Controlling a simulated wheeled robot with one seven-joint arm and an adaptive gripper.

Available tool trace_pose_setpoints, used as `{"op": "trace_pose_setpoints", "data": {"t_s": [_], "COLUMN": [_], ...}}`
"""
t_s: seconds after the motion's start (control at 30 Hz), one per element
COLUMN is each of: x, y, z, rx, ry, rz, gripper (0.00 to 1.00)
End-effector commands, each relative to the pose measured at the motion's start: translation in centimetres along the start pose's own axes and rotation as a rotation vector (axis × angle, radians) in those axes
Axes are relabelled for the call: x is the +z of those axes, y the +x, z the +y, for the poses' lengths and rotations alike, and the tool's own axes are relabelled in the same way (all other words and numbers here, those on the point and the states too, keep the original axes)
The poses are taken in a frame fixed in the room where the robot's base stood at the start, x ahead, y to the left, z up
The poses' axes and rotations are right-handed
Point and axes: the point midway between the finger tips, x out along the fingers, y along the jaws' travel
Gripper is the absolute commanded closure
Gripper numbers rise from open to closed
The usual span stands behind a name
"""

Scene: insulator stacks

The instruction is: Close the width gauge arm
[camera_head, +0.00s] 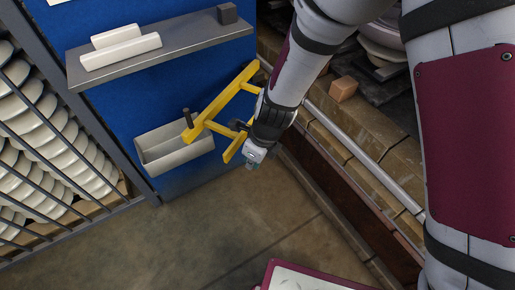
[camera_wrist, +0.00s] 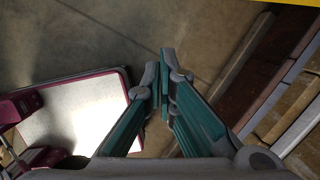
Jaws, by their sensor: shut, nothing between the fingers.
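The yellow width gauge (camera_head: 222,101) is on the blue panel. It has a long slanted bar and shorter yellow arms on its right side, with a dark peg at its lower left end. A lower yellow arm piece (camera_head: 233,150) slants down just left of my gripper (camera_head: 253,163). My wrist covers part of the gauge, and I cannot tell whether they touch. My gripper (camera_wrist: 160,72) points down, with its green fingers together and empty. A yellow edge, probably the gauge, crosses the top right corner of the wrist view (camera_wrist: 300,2).
A grey bin (camera_head: 178,160) is below the gauge. A shelf (camera_head: 180,42) with white blocks and a dark block is above. A barred rack of white insulators (camera_head: 40,140) is at left. A brick ledge with a metal rail (camera_head: 365,160) is at right. Open floor (camera_head: 230,230) lies below.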

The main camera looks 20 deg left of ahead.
Motion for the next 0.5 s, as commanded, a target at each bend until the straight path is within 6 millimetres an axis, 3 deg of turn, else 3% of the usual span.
{"op": "trace_pose_setpoints", "data": {"t_s": [0.07,0.23,0.5], "x": [-0.1,2.6,3.9], "y": [1.6,1.9,2.2], "z": [0.0,0.1,0.0], "rx": [0.002,-0.001,0.0], "ry": [0.0,-0.004,0.0], "rz": [0.001,-0.002,-0.001], "gripper": [1.0,1.0,1.0]}}
